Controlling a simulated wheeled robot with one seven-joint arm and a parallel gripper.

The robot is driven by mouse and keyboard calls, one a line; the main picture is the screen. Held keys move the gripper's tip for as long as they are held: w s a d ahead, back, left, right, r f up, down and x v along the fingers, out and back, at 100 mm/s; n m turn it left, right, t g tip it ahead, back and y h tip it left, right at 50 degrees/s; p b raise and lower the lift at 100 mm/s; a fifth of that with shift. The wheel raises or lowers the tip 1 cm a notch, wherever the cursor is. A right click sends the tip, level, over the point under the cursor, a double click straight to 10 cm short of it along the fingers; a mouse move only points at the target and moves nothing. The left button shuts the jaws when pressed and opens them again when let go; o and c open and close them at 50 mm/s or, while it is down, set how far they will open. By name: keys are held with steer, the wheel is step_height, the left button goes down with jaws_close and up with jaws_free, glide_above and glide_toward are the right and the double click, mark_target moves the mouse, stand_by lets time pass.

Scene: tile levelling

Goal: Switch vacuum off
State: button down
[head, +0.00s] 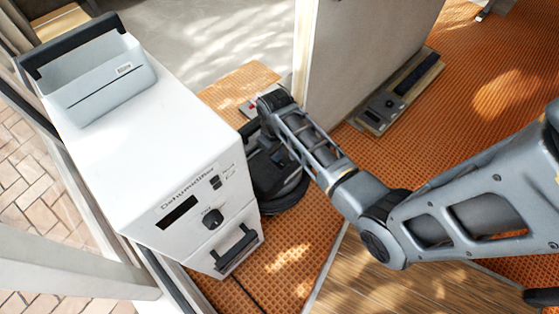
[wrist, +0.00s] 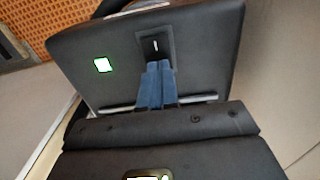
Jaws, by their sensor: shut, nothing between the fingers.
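In the wrist view the vacuum (wrist: 210,50) shows as a dark housing with a small rocker switch (wrist: 155,44) in a recessed plate. A white square indicator with a green glowing edge (wrist: 102,65) sits left of the switch. My gripper (wrist: 157,64) is shut and empty, its blue fingertips just below the switch; I cannot tell whether they touch it. In the head view the black vacuum (head: 280,196) stands on the orange floor, partly hidden by the dehumidifier and my arm. My gripper's fingers are hidden there.
A white dehumidifier (head: 170,150) with a knob and grey top bin stands close left of the vacuum. A pale upright panel (head: 360,50) stands behind my arm, with a flat device (head: 388,104) on a board at its foot. Orange textured floor lies open at right.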

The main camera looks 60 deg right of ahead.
steer(key=shift+f, duration=0.15)
step_height(320, 180, up, 7)
steer(key=p, duration=0.8)
stand_by(0.3)
stand_by(0.5)
